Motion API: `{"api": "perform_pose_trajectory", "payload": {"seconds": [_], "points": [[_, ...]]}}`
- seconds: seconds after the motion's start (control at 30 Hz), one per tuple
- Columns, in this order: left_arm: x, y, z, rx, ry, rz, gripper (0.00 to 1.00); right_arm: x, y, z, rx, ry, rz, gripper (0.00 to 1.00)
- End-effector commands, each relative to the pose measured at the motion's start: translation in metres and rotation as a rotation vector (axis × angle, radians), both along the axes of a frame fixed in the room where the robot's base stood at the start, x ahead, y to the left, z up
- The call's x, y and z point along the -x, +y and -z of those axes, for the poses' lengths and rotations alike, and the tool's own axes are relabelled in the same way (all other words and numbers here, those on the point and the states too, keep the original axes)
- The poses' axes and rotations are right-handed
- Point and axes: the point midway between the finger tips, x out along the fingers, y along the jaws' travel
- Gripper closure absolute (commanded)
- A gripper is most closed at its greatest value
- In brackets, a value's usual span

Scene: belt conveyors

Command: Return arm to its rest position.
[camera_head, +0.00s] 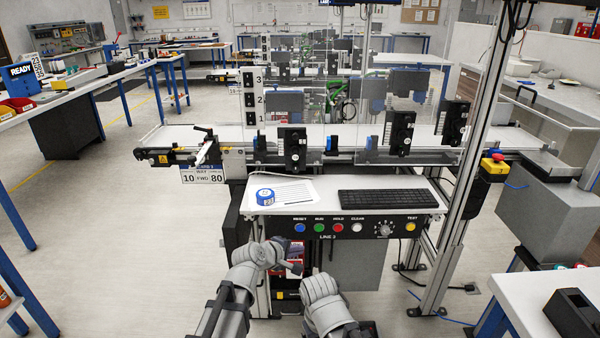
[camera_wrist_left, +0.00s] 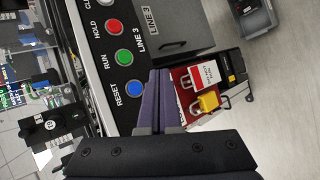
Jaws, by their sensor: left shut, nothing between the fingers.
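My left arm (camera_head: 240,278) reaches forward from the bottom of the head view. Its gripper (camera_head: 296,266) is just below the front edge of the LINE 3 control panel (camera_head: 345,227). In the left wrist view the two fingers of the left gripper (camera_wrist_left: 162,78) are together, with nothing between them. They lie near the blue RESET button (camera_wrist_left: 134,89), but I cannot tell the gap. My right arm (camera_head: 325,303) is folded low at the bottom centre of the head view. Its fingers are not clearly visible.
A keyboard (camera_head: 388,198), a paper sheet (camera_head: 293,192) and a blue-and-white round item (camera_head: 265,197) are on the console top. A red board with a yellow padlock (camera_wrist_left: 208,101) hangs below the panel. Open floor (camera_head: 150,260) lies left.

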Motion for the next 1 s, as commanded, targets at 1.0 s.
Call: {"api": "perform_pose_trajectory", "payload": {"seconds": [1.0], "points": [[0.243, 0.052, 0.009, -1.102, 0.374, 1.274, 1.0, 0.0, 0.0, -0.088, 0.0, 0.0, 0.001, 0.19]]}}
